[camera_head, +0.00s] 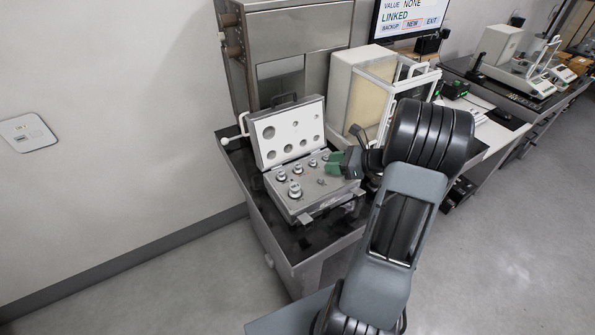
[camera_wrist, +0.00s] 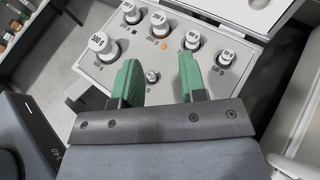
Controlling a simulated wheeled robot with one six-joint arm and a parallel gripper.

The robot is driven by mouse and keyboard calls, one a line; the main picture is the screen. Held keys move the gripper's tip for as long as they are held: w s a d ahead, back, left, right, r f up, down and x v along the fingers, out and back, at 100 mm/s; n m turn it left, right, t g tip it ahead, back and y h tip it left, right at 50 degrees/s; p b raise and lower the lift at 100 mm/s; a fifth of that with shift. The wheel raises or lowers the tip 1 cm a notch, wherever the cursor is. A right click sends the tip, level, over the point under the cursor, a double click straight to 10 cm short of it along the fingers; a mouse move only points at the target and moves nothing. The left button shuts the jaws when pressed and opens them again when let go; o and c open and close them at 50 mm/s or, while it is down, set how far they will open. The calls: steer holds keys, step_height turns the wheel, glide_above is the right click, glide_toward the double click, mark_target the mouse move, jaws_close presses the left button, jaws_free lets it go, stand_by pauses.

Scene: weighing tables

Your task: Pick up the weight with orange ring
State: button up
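My gripper's two green fingers are apart in the wrist view (camera_wrist: 159,66), with nothing between them that I can see gripped. The weight case (camera_wrist: 72,62) holds several larger white-topped weights, including a 500 g one (camera_wrist: 103,45) left of the fingers and a smaller one (camera_wrist: 226,57) to the right. In the head view my gripper (camera_head: 345,162) is over the right side of the open case (camera_head: 322,200).
The case's raised lid (camera_head: 290,132) stands behind the weights. A glass-sided balance (camera_head: 372,88) stands close behind my gripper on the dark table (camera_head: 262,205). A steel cabinet (camera_head: 290,35) is at the back. Floor is clear at the left.

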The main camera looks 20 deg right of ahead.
mark_target(299, 165)
steer(key=p+x, duration=0.1)
steer(key=x, duration=1)
steer(key=shift+w+a+f, duration=0.1)
steer(key=shift+a+f, duration=0.1)
steer(key=shift+a, duration=0.1)
jaws_close()
